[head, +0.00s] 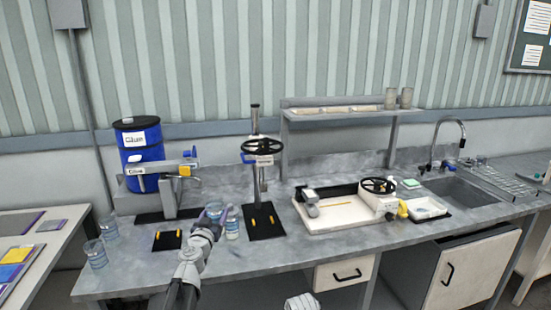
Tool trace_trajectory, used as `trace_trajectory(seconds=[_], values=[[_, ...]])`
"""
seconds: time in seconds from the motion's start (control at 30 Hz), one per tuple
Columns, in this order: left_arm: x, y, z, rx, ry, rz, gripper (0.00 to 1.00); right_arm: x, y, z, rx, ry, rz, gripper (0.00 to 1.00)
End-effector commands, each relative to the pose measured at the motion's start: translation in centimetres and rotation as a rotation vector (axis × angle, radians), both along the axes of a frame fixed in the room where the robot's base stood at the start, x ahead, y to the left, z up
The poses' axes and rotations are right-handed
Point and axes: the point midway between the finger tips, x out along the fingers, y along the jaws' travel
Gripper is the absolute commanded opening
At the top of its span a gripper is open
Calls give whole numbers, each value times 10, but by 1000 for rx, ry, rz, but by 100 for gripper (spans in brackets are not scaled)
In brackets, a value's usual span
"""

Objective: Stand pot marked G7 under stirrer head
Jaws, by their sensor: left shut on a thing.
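My left gripper (212,214) reaches in from the bottom and is shut on a small clear pot (214,208) with bluish contents, left of the stirrer stand. The marking on this pot is too small to read, and the gripper partly hides it. The stirrer (259,165) is an upright post with a black handwheel and a black base plate (264,230) with yellow marks. The base plate looks empty. Another pot (232,229) with a pale label stands just right of the gripper. Two more clear pots (96,254) stand at the bench's left end.
A blue glue drum (142,147) and a glue dispenser (165,185) stand at the back left. A black pad (168,240) lies left of my gripper. Right of the stirrer are a white tray (340,216), a shelf (345,114) and a sink (468,187).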

Motion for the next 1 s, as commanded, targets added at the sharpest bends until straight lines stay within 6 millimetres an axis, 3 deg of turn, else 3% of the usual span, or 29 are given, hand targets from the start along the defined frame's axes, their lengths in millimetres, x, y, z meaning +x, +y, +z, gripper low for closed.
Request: trace_trajectory(seconds=[0.23,0.43,0.77,1.0], values=[[0,0,-4,0,0,0,0,0,0,-5,0,0,0,50],[0,0,-23,0,0,0,0,0,0,-23,0,0,0,50],[0,0,-23,0,0,0,0,0,0,-23,0,0,0,50],[0,0,-49,0,0,0,0,0,0,-49,0,0,0,50]])
